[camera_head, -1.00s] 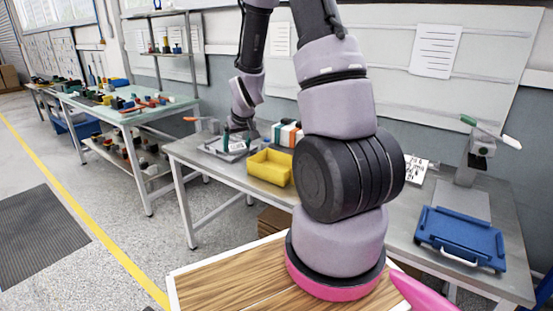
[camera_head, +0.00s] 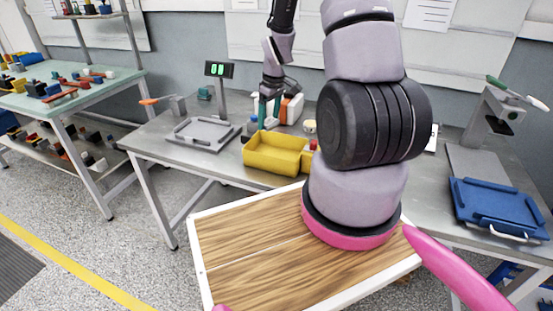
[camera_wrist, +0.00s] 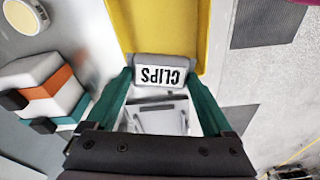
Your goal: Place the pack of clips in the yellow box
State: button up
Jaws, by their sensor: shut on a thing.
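The pack of clips (camera_wrist: 162,75) has a white label reading CLIPS, upside down in the wrist view. My gripper (camera_wrist: 160,84) is shut on it, with one green finger on each side. In the head view my gripper (camera_head: 265,106) is above the table, at the back edge of the yellow box in the picture; the pack cannot be made out there. The open yellow box (camera_head: 270,167) stands on the grey table and looks empty. In the wrist view the yellow box (camera_wrist: 155,25) shows just beyond the pack, partly hidden by it; I cannot tell whether they touch.
A grey tray (camera_head: 186,142) and a scale with a green display (camera_head: 218,70) are left of the box. White and orange bottles (camera_head: 291,109) stand behind it. A blue tray (camera_head: 497,208) lies at the far right. My arm hides part of the table.

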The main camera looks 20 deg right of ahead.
aim_at(274, 124)
jog(key=s+f+n, duration=0.1)
jog(key=s+d+f+n+g, duration=0.1)
jog(key=shift+d+f+n+h, duration=0.1)
jog(key=shift+n+h, duration=0.2)
jog(key=shift+h, duration=0.1)
jog(key=shift+g, duration=0.3)
notch_tip(274, 124, down, 5)
jog(key=shift+s+f, duration=0.1)
jog(key=shift+f, duration=2.45)
jog(key=o, duration=1.1)
jog(key=shift+f, duration=0.1)
